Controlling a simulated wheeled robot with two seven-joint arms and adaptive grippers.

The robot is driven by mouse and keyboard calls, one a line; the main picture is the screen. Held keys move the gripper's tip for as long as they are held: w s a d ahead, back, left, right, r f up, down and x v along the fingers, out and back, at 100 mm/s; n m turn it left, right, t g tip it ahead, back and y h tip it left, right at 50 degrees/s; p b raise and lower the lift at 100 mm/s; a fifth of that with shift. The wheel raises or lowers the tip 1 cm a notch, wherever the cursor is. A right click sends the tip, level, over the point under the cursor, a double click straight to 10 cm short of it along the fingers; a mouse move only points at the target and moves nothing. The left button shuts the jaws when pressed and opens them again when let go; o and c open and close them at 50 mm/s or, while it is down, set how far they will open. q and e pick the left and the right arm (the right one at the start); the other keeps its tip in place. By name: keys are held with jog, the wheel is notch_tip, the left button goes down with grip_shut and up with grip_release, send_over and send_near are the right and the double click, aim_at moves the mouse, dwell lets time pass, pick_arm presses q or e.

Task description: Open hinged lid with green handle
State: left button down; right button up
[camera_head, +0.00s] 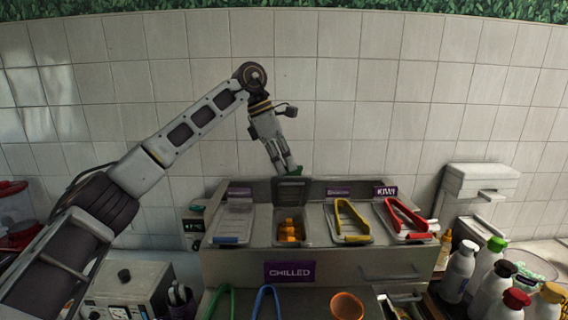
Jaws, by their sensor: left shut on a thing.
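A dark hinged lid (292,191) stands raised, close to upright, at the back of a topping bin (307,237) in the counter. Orange cubes (291,229) show in the uncovered bin. My left gripper (288,170) reaches down from above and is shut at the lid's upper edge. The green handle is mostly hidden by the fingers, with only a hint of green there. My right gripper is not in view.
Yellow tongs (350,222) and red tongs (404,218) lie on the bins to the right. Bottles (460,271) crowd the right side. An orange cup (347,306) stands in front.

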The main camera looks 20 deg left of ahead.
pick_arm(q)
jog(key=shift+f, duration=0.1)
dwell(0.8)
jog(key=c, duration=1.4)
grip_release()
jog(key=shift+w, duration=0.1)
jog(key=shift+v, duration=6)
